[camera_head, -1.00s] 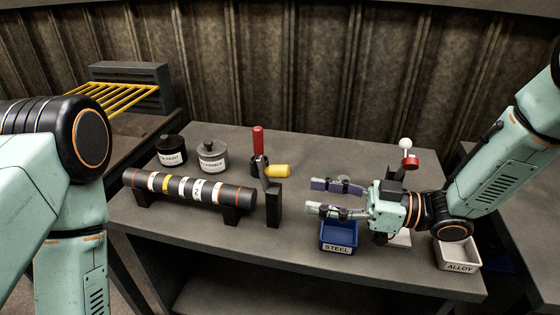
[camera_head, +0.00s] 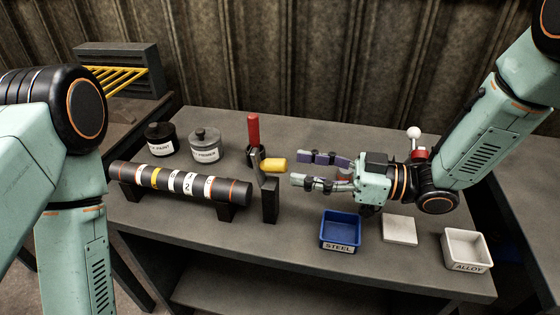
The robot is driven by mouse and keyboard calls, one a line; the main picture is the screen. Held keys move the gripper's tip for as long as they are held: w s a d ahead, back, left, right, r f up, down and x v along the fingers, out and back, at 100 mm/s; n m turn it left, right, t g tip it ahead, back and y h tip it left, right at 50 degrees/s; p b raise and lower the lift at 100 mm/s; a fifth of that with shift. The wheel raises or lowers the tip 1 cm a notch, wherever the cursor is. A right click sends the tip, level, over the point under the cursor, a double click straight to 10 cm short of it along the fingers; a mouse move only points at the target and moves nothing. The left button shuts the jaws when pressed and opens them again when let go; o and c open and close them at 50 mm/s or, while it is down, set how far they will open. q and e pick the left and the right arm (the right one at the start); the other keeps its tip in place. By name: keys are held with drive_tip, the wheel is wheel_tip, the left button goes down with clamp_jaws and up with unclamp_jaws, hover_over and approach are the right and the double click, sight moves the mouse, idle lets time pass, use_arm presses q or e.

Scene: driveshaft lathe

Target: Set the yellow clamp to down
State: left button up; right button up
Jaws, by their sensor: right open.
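The yellow clamp handle (camera_head: 274,164) sticks out to the right, roughly level, from the dark clamp post (camera_head: 270,200) at the right end of the shaft. A red handle (camera_head: 253,130) stands upright just behind it. My right gripper (camera_head: 300,168) is open and empty, its fingers pointing left at the yellow handle. The fingertips are close to the right of the handle's end, with a small gap showing. My left gripper is out of view; only my left arm shows at the left edge.
The dark banded shaft (camera_head: 180,183) lies on supports to the left, with two labelled pots (camera_head: 205,146) behind it. A blue STEEL bin (camera_head: 341,230), a white plate (camera_head: 400,229) and a white ALLOY bin (camera_head: 466,250) stand in front of my right arm. A white-knobbed red lever (camera_head: 414,133) is partly hidden behind it.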

sight(287, 166)
drive_tip(key=x, duration=0.5)
drive_tip(key=shift+w+a+f, duration=0.15)
drive_tip(key=shift+w+f, duration=0.15)
drive_tip(key=shift+w, duration=0.1)
drive_tip(key=shift+s+a+r, duration=0.15)
drive_tip(key=shift+s+r, duration=0.1)
drive_tip(key=shift+s, duration=0.1)
drive_tip(key=shift+w+a+f, duration=0.15)
drive_tip(key=shift+w+a, duration=0.1)
drive_tip(key=shift+w, duration=0.15)
drive_tip(key=shift+c, duration=0.9)
drive_tip(key=shift+s+d, duration=0.15)
drive_tip(key=shift+s, duration=0.1)
drive_tip(key=c, duration=0.4)
drive_tip(key=shift+w, duration=0.1)
clamp_jaws()
